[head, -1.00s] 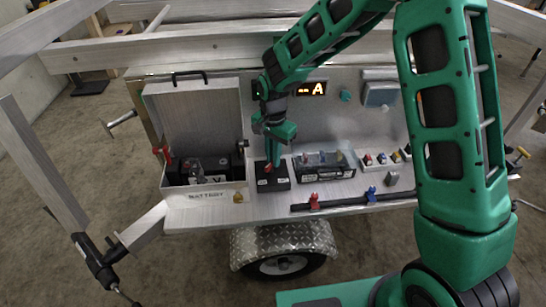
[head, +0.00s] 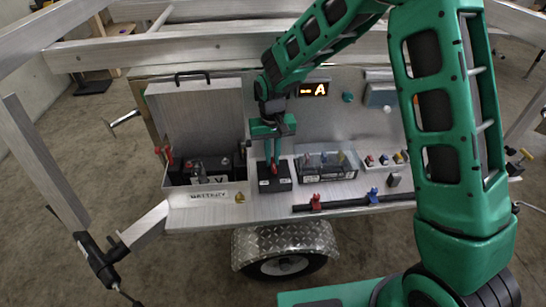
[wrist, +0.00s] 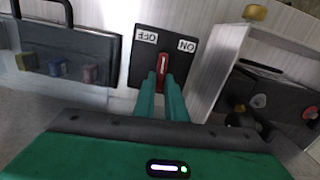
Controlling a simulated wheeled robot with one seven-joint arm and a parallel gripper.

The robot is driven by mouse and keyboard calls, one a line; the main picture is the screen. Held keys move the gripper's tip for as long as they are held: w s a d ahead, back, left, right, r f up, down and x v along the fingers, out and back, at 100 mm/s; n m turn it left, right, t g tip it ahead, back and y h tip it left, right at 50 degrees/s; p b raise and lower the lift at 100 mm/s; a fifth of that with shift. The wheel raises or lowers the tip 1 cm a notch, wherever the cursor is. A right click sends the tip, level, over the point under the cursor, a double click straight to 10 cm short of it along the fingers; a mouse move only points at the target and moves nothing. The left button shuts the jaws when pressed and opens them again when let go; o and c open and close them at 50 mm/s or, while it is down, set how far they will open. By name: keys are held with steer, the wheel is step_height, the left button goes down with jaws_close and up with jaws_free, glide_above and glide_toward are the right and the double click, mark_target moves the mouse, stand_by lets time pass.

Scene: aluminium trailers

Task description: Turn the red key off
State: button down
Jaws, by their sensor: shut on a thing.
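The red key (head: 274,171) stands on a black switch box (head: 286,183) on the trailer's shelf. In the wrist view the key (wrist: 163,67) points roughly midway between the OFF label and the ON label on the box's black face (wrist: 146,60). My gripper (head: 273,164) comes down from above onto the key. Its two green fingers (wrist: 163,88) are close together, shut on the key, and hide part of it.
An open metal box with a battery (head: 211,180) stands left of the switch box. A clear-covered fuse block (head: 326,166) is close on the right. A bar with red (head: 315,202) and blue (head: 373,194) clips lies in front. A lit display (head: 314,89) is behind.

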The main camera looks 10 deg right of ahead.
steer(key=n, duration=0.3)
steer(key=shift+a+n, duration=0.2)
steer(key=shift+n, duration=0.2)
steer(key=n, duration=0.4)
steer(key=shift+a, duration=0.1)
steer(key=shift+n, duration=0.3)
steer(key=c, duration=1.8)
jaws_free()
steer(key=shift+s, duration=0.1)
step_height(320, 180, up, 11)
steer(key=shift+f, duration=0.1)
